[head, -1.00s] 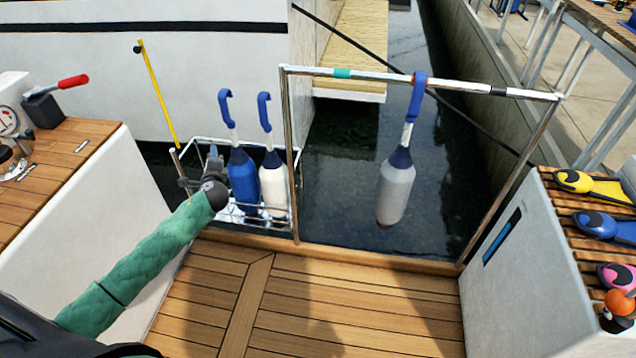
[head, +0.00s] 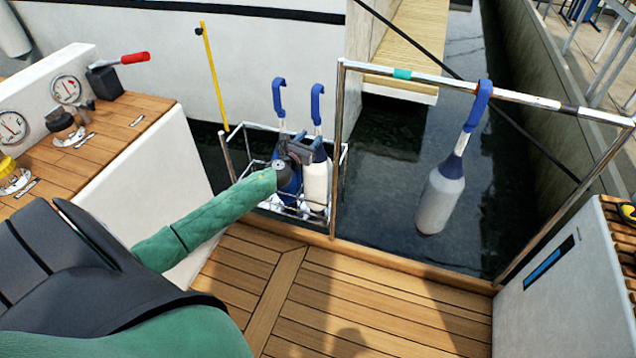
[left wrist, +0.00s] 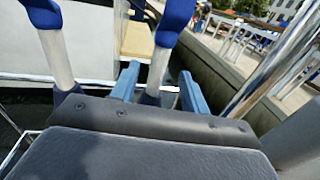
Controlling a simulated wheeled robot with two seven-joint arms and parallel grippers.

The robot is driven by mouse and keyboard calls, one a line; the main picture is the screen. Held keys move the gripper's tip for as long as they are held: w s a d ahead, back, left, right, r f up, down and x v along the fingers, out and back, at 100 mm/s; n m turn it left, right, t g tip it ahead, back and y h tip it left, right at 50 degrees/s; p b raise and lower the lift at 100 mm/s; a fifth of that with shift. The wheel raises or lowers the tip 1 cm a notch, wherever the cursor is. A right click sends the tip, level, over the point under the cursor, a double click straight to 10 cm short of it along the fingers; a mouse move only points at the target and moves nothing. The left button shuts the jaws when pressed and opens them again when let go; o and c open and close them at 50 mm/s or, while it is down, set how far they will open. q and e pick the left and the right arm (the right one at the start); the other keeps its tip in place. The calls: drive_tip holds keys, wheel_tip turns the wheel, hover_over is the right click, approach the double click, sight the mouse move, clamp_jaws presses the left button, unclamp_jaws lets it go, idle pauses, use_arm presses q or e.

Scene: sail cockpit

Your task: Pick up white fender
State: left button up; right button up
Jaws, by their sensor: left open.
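The white fender (head: 316,187) stands in a wire rack, with a dark blue top, a pale neck and a blue hook (head: 317,103). The blue fender (head: 290,190) stands to its left, partly hidden by my left arm. My left gripper (head: 305,148) is open at the height of the fender tops. In the left wrist view, its two light-blue fingers (left wrist: 159,88) stand on either side of the white fender's neck (left wrist: 158,68), with no clear grip on it. The blue fender's neck (left wrist: 58,60) is outside them to the left. My right gripper is not in view.
A grey fender (head: 440,200) hangs from the metal rail (head: 440,79) at the right, above dark water. The wire rack (head: 344,160) sits just beyond the deck edge, beside a rail post. The wooden deck (head: 360,310) is clear. A gauge console stands at the left.

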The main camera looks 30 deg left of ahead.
sight(316, 132)
use_arm(q)
drive_tip(key=shift+w+a+f, duration=0.1)
drive_tip(key=shift+w+a, duration=0.05)
drive_tip(key=shift+w, duration=1.3)
drive_tip(key=shift+w+a+f, duration=0.1)
drive_tip(key=shift+w, duration=1.3)
drive_tip(key=shift+r, duration=0.1)
clamp_jaws()
